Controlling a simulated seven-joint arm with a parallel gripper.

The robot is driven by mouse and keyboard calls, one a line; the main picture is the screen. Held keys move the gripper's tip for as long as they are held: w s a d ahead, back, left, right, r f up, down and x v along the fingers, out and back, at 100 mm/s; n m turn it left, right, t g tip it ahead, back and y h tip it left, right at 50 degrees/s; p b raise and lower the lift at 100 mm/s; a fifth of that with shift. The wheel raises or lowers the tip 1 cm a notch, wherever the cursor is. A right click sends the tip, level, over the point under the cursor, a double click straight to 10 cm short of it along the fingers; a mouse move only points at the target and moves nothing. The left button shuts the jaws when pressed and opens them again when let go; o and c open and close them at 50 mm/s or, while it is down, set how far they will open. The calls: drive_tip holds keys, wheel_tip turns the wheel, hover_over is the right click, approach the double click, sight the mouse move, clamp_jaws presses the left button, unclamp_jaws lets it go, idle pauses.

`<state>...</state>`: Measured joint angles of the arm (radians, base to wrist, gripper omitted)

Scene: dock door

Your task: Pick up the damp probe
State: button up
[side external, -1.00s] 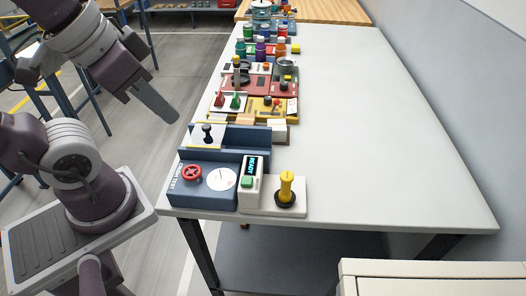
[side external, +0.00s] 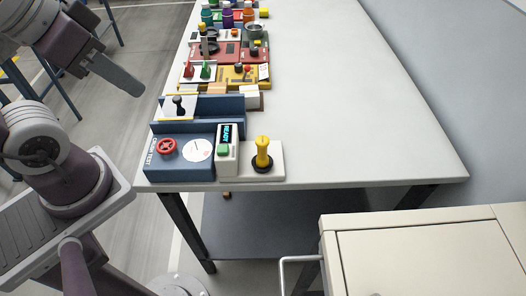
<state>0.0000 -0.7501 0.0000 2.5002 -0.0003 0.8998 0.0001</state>
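What looks like the damp probe, a yellow upright handle on a round black base (side external: 262,155), stands on a white plate at the near end of the bench. The plate joins a white unit with a green button and a lit "READY" display (side external: 226,142). My gripper (side external: 128,82) is at the upper left, beyond the bench's left edge, well apart from the probe. One grey finger shows from the side. I cannot see the gap between the fingers, and nothing held is visible.
A blue box with a red wheel and dial (side external: 181,168) stands left of the probe. Several coloured panels and jars line the bench's left side behind. The white bench top (side external: 345,110) is clear to the right. A cream cabinet (side external: 425,255) stands at the front right.

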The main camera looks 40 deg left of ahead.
drive_tip(key=o, duration=0.7)
drive_tip(key=m+g, duration=0.6)
drive_tip(key=m, duration=0.8)
approach(263, 140)
wheel_tip(263, 140, down, 6)
drive_tip(key=shift+r, duration=0.1)
wheel_tip(263, 140, down, 7)
drive_tip(key=shift+s+f, duration=0.1)
